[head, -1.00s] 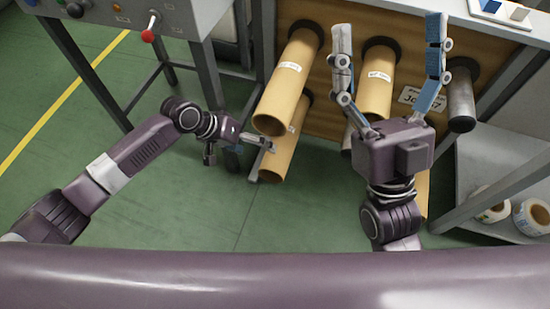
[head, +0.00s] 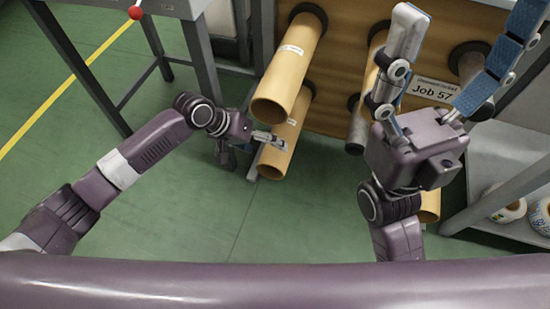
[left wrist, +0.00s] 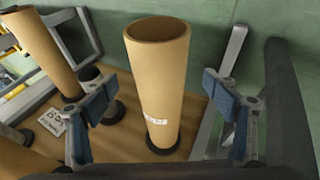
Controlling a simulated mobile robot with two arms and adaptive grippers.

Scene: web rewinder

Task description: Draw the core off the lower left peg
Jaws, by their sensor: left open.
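The lower left core (head: 278,155), a tan cardboard tube, sticks out below the upper left core (head: 290,70), which hides part of it. In the left wrist view the core (left wrist: 157,85) stands between the two spread fingers, with a gap on each side; its far end with a white label is near a dark flange. Its peg is hidden. My left gripper (head: 258,150) is open beside the core's near end. My right gripper (head: 455,50) is open and empty, raised in front of the panel's right part.
The wooden panel (head: 340,75) carries several cores and a Job 57 sign (head: 432,90). A grey bare peg (head: 357,130) shows by my right gripper. A red-knobbed console (head: 135,12) stands left, and a shelf with rolls (head: 510,211) right. Green floor is clear in front.

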